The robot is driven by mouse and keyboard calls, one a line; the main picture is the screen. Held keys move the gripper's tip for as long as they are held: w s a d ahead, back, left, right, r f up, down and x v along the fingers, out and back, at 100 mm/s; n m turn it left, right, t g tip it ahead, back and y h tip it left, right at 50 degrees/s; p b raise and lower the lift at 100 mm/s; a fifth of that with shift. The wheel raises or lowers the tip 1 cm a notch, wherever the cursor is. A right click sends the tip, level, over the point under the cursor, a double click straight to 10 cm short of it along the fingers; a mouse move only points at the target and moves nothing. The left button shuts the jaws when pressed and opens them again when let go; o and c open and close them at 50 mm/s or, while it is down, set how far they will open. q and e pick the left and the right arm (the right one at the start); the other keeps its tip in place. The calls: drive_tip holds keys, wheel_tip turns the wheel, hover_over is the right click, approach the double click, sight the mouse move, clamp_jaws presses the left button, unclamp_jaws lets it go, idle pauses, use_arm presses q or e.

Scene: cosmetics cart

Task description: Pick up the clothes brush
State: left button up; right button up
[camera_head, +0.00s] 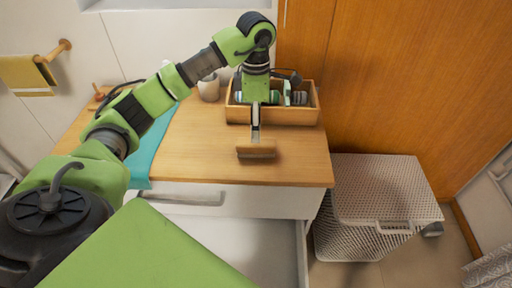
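The clothes brush (256,152) appears as a short wooden block with a darker lower edge, near the front of the wooden cart top. My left arm reaches in from the left and bends down over the cart. My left gripper (255,136) points down, its fingers seen edge-on as one narrow strip, with the tips right at the brush's upper side. I cannot tell whether the fingers are closed on it or only beside it, nor whether the brush rests on the top or is slightly raised. My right gripper is not in view.
A wooden box (292,116) with bottles and other items stands just behind my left gripper. A white cup (209,89) and a teal cloth (143,157) are to the left. An open white drawer (240,237) juts out in front. A wicker hamper (384,188) stands right.

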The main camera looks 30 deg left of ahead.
sight(256, 145)
use_arm(q)
wheel_tip(256, 145, down, 3)
drive_tip(key=shift+r, duration=0.15)
drive_tip(key=f, duration=0.1)
drive_tip(key=f+p, duration=0.2)
drive_tip(key=f, duration=0.1)
drive_tip(key=shift+s+d, duration=0.15)
drive_tip(key=shift+s, duration=0.1)
drive_tip(key=shift+f, duration=0.6)
drive_tip(key=c, duration=1.3)
